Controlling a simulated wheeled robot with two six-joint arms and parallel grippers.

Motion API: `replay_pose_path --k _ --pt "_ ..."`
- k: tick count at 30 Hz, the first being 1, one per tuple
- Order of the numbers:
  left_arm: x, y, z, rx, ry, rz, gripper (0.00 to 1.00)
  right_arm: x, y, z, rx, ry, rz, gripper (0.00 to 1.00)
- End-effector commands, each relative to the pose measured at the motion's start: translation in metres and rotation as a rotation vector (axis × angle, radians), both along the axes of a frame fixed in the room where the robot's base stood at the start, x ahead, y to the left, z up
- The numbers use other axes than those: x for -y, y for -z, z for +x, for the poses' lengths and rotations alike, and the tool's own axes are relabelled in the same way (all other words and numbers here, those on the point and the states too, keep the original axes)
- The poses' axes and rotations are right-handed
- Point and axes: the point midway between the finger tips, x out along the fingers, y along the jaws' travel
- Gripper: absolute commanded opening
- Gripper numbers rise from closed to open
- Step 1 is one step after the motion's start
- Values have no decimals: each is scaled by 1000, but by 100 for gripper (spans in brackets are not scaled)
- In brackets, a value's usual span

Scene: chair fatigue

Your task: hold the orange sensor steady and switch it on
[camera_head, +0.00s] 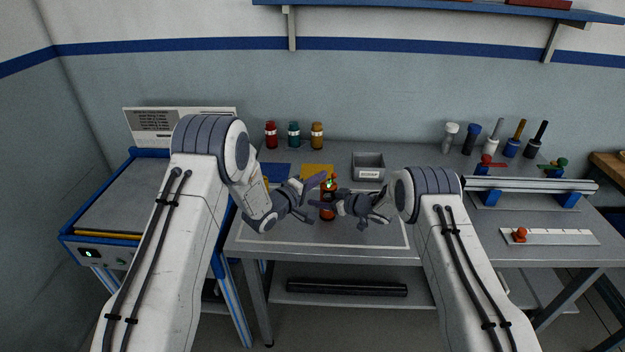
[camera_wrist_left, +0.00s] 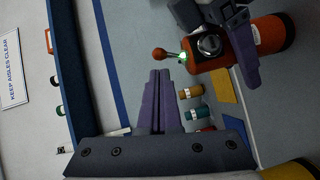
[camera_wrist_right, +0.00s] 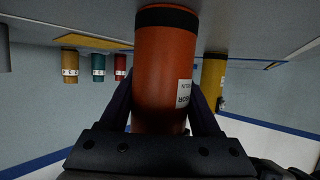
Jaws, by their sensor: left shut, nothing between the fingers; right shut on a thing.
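The orange sensor (camera_head: 328,211) is an upright cylinder above the front of the middle bench. My right gripper (camera_head: 334,203) is shut around its body; in the right wrist view the sensor (camera_wrist_right: 165,70) fills the space between the fingers, with a white label and black end band. My left gripper (camera_head: 319,182) is shut and empty, near the sensor's top. In the left wrist view, its closed fingers (camera_wrist_left: 160,95) are apart from a red ball-tipped lever (camera_wrist_left: 158,54) on the sensor's top. A green light (camera_wrist_left: 183,57) glows beside the lever. I cannot tell whether the sensor's base touches the bench.
A grey bin (camera_head: 368,174) and a yellow mat (camera_head: 317,171) lie behind the sensor. Red, teal and yellow bottles (camera_head: 294,136) stand at the back. A rail (camera_head: 535,184) and several tools stand to the right. The white-outlined bench area is otherwise clear.

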Motion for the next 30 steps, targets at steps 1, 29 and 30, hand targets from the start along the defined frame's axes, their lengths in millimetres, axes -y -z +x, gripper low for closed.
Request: replay_pose_path --k 1,29,30 --pt "-4 -2 0 1 -2 -1 0 0 -1 0 1 0 1 1" --pt "-89 -38 -88 0 0 1 0 0 -1 0 1 0 1 1" --pt "-89 -38 -88 0 0 1 0 0 -1 0 1 0 1 1"
